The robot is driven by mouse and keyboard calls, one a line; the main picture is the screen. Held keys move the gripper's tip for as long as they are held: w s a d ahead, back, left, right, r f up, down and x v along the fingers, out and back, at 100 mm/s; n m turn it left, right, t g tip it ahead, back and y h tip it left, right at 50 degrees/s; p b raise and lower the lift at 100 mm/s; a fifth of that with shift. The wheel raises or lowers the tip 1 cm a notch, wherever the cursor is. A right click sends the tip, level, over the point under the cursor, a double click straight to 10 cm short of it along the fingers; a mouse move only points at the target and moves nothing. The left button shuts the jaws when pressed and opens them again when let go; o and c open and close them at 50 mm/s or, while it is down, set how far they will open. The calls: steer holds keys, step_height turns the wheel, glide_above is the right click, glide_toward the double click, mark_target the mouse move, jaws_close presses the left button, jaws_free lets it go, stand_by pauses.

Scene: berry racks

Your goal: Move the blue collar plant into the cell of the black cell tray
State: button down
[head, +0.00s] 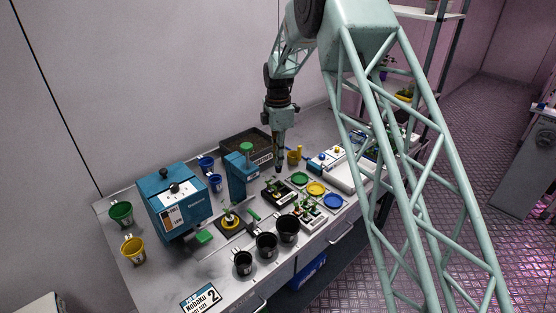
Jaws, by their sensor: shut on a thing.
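My gripper (278,168) points down just above the black cell tray (289,199) near the middle of the bench. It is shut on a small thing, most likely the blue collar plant. The blue collar itself cannot be made out at this size. Small green leaves (274,187) show at the tray, right below the fingertips. I cannot tell whether they belong to the held plant or to one standing in a cell.
A white cell tray (315,222) with seedlings stands to the right front. Green, yellow and blue discs (316,188) lie behind it. Black pots (266,245) line the front edge. A blue upright device (240,178) stands close left, and a dark soil tray (232,143) behind.

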stand_by(0.4)
steer(key=shift+s+d+r+p, duration=1.45)
steer(key=shift+s+d+p, duration=0.1)
steer(key=shift+p, duration=0.6)
steer(key=shift+f, duration=0.2)
steer(key=shift+f+b, duration=2.75)
steer(key=shift+f, duration=3.3)
steer(key=c, duration=2.7)
jaws_free()
steer(key=shift+w+r, duration=0.1)
